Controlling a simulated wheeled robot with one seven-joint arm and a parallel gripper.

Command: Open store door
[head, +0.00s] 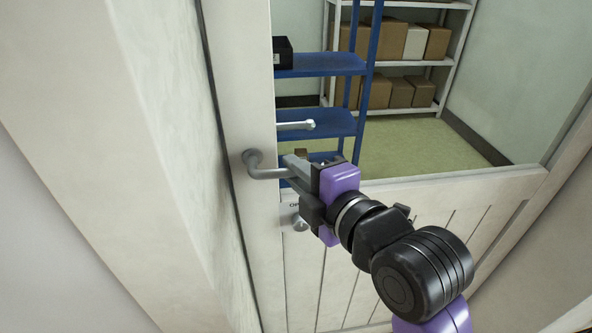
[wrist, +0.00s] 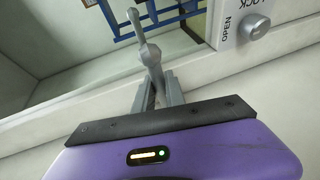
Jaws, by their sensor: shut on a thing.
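The store door (head: 408,213) is white, with a large window in its upper part and planks below. It looks closed in its frame. Its grey lever handle (head: 262,171) is at the door's left edge and also shows in the wrist view (wrist: 137,27). My gripper (head: 293,171) is at the handle, and its two fingers (wrist: 158,93) are shut on the lever. Below the handle is a lock plate with a round knob (head: 300,224); the wrist view shows the words OPEN and LOCK beside this knob (wrist: 254,27). The lever's gripped part is partly hidden by the fingers.
Through the window I see a blue shelf (head: 320,64) with a black box (head: 283,52), and a white rack with several cardboard boxes (head: 398,93). A pale wall (head: 150,90) stands close on the left of the door.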

